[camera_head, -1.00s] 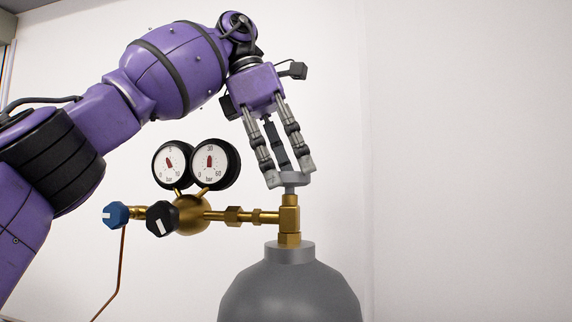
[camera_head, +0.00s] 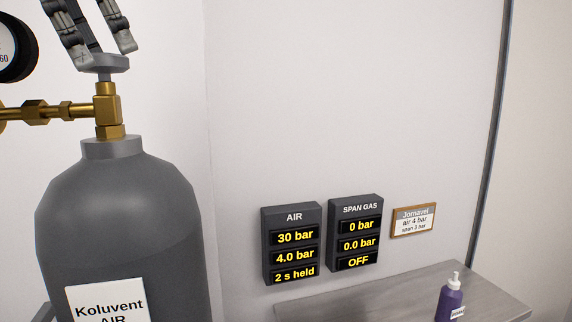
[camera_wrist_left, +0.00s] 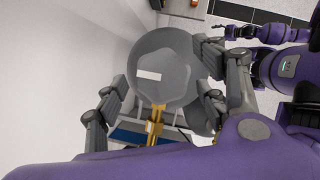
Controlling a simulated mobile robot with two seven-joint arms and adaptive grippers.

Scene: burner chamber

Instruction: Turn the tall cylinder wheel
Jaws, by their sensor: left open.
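The tall grey cylinder (camera_head: 125,220) labelled Koluvent AIR stands at the left of the head view. Its small grey wheel (camera_head: 103,64) sits on top of a brass valve. In the wrist view a grey round top with a white bar (camera_wrist_left: 149,76), apparently the wheel, lies between the fingers. What seems to be my right gripper (camera_wrist_left: 226,33) is small at the wrist view's top right.
A wall display for AIR (camera_head: 292,243) reads 30 bar, 4.0 bar, 2 s held. The SPAN GAS display (camera_head: 355,234) reads 0 bar, 0.0 bar, OFF. A sign (camera_head: 413,220) says air 4 bar, span 3 bar. A purple bottle (camera_head: 450,300) stands on a grey bench (camera_head: 390,300).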

